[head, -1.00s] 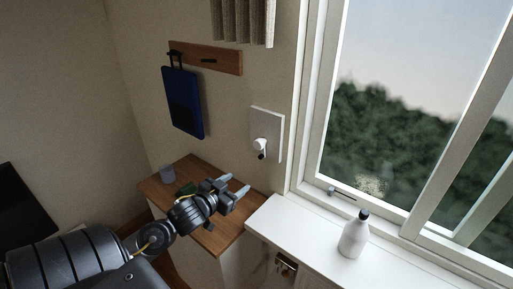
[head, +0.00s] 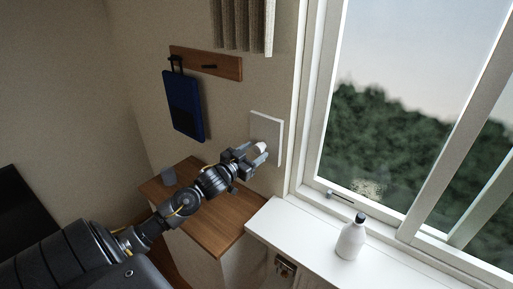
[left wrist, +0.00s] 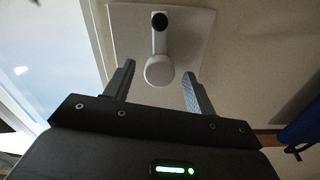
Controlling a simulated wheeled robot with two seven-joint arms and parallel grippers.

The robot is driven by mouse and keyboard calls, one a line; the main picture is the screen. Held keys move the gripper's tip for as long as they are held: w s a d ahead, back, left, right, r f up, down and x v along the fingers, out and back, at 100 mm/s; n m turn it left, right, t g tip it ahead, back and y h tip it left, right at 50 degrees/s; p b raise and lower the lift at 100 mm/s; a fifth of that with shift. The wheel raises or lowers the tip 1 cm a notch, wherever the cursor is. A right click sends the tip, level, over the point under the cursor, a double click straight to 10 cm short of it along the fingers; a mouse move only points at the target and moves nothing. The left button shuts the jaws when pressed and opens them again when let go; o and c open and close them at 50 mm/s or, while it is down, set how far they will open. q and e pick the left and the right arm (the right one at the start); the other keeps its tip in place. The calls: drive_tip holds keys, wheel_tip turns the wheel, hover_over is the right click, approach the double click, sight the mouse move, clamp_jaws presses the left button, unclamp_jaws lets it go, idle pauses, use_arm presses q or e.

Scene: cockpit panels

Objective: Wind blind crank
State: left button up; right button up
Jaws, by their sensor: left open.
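The blind crank (head: 261,147) is white and sits on a pale square wall plate (head: 273,127). In the left wrist view the crank (left wrist: 160,70) has a round white hub, an arm and a dark knob (left wrist: 159,21) at the far end of the arm. My left gripper (head: 258,156) is in front of the plate. In the left wrist view its two open fingers (left wrist: 157,84) stand on either side of the hub, with gaps visible on both sides. In the head view the gripper hides part of the crank. My right gripper is in neither view.
A white bottle (head: 351,238) stands on the windowsill (head: 310,237). The gathered blind (head: 242,25) hangs above.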

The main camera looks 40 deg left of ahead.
use_arm(q)
drive_tip(key=shift+w, duration=0.8)
drive_tip(key=shift+c, duration=0.2)
drive_tip(key=c, duration=0.9)
drive_tip(key=shift+m+p, duration=0.3)
drive_tip(key=shift+m, duration=0.1)
drive_tip(key=o, duration=0.9)
drive_tip(key=shift+o, duration=0.2)
drive_tip(key=shift+s, duration=0.1)
